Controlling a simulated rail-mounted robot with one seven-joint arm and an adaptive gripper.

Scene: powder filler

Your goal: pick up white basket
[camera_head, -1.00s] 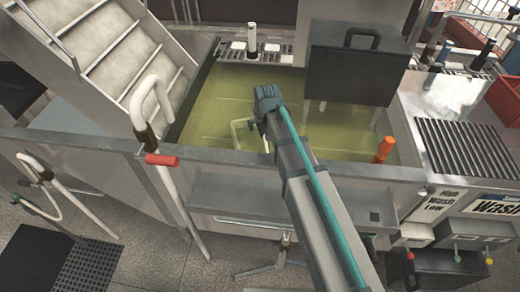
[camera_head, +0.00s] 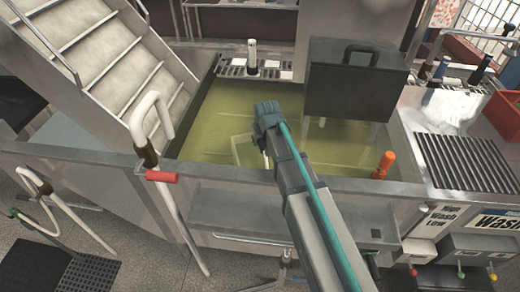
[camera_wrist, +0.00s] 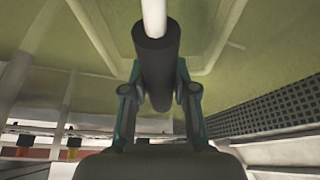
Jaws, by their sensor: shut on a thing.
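My gripper (camera_head: 266,112) is over the tank of yellow-green liquid, seen from behind in the head view. In the wrist view, my gripper (camera_wrist: 156,98) has its two fingers shut on a dark cylindrical grip (camera_wrist: 154,58) with a white rod (camera_wrist: 153,15) running out of it. A pale rectangular outline, apparently the white basket (camera_head: 236,152), shows faintly just left of and below my gripper. My arm hides its right part. I cannot tell how much of it is under the liquid, or clearly see how the rod joins it.
The tank's front wall (camera_head: 240,181) runs below my arm. A dark panel with a handle (camera_head: 352,80) stands at the tank's back right. An orange handle (camera_head: 385,165) is at the right, a white pipe with a red grip (camera_head: 161,177) at the left. Open liquid lies left of my gripper.

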